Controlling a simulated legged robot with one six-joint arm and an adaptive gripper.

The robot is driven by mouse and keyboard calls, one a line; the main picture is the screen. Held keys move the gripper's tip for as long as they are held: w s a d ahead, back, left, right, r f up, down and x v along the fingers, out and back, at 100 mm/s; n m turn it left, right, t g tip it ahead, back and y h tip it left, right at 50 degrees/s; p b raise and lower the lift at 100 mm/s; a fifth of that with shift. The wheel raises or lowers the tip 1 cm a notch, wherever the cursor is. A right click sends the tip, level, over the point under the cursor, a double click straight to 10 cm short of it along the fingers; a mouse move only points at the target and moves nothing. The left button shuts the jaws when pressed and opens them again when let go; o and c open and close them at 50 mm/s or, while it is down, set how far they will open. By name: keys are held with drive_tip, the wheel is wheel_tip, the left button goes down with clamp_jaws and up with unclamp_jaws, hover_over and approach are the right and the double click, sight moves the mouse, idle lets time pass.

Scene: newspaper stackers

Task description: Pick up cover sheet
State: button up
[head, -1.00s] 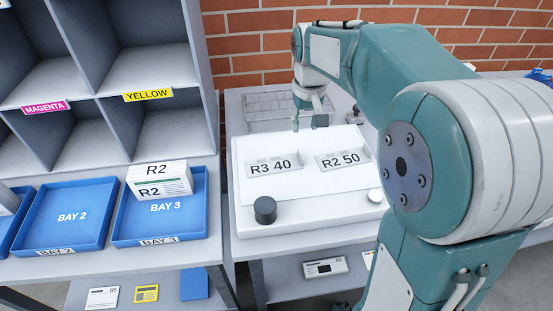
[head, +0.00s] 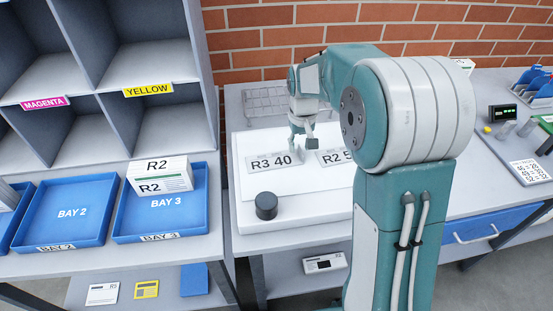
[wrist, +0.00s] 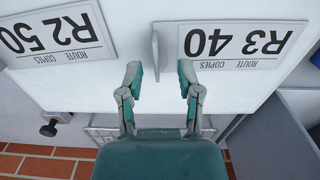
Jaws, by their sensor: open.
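Two white cover sheets lie on a white slanted board (head: 320,199). The R3 40 sheet (head: 268,163) is on the left in the head view, and the R2 50 sheet (head: 329,157) is beside it, its right part hidden by my arm. In the wrist view the R3 40 sheet (wrist: 240,45) is at upper right and the R2 50 sheet (wrist: 60,35) at upper left, both upside down. A thin upright tab (wrist: 156,52) stands at the R3 40 sheet's edge. My gripper (wrist: 160,75) is open and empty, its fingertips short of the tab in the picture; it also shows in the head view (head: 301,132).
A black knob (head: 266,206) stands at the board's front left. Blue Bay 2 (head: 66,215) and Bay 3 (head: 160,220) trays are on the left; Bay 3 holds an R2 stack (head: 160,176). A wire rack (head: 265,102) lies behind the board. A brick wall closes the back.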

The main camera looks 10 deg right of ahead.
drive_tip(key=shift+d+f, duration=0.25)
drive_tip(key=shift+f, duration=0.9)
drive_tip(key=shift+a, duration=0.2)
clamp_jaws()
drive_tip(key=shift+d+r, duration=0.1)
drive_tip(key=shift+r, duration=0.05)
